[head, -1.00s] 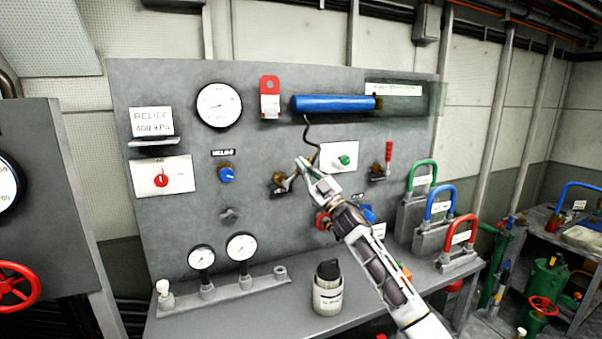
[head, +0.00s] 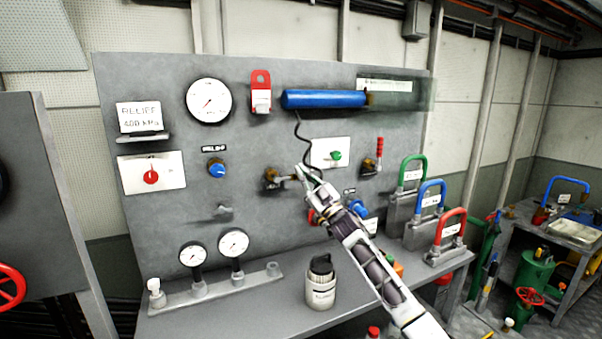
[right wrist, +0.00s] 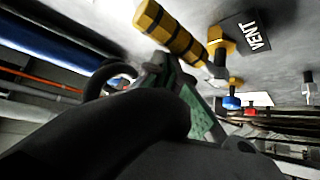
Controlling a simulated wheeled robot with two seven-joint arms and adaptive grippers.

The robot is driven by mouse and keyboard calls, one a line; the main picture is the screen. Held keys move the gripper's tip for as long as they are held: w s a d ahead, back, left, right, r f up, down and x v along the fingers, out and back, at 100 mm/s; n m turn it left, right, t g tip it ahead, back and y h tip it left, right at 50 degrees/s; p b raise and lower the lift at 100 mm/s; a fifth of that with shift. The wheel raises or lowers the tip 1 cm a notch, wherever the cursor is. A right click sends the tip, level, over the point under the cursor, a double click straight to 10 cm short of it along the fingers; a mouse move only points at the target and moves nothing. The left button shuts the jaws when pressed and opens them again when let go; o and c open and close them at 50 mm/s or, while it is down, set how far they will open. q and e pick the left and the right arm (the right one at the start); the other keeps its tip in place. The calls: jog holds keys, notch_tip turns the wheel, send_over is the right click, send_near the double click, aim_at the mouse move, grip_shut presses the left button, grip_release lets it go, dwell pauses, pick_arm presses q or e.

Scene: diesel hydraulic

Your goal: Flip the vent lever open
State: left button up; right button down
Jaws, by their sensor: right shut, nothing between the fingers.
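In the right wrist view, a lever with a yellow-and-black striped handle (right wrist: 178,33) joins a brass valve body (right wrist: 221,42) beside a dark VENT label (right wrist: 248,38). My right gripper (head: 302,172) is shut and empty in front of the grey panel. In the head view its tips are just right of a brass valve (head: 272,179) with a short grey stem. The striped handle cannot be made out there. In the wrist view the fingers (right wrist: 190,85) are close to the striped handle; I cannot tell if they touch. My left gripper is out of view.
A blue cylinder (head: 322,99) with a black hose is above the gripper. A red-handled valve (head: 371,165) and a blue knob (head: 358,208) are to its right. A jar (head: 321,284) and coloured padlocks (head: 430,205) stand on the bench (head: 240,318).

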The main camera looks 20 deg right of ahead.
jog(key=shift+f, duration=0.3)
jog(key=shift+f, duration=0.15)
dwell(0.3)
jog(key=shift+s+d+f, duration=0.1)
jog(key=v, duration=1.1)
jog(key=shift+s, duration=0.3)
dwell(0.9)
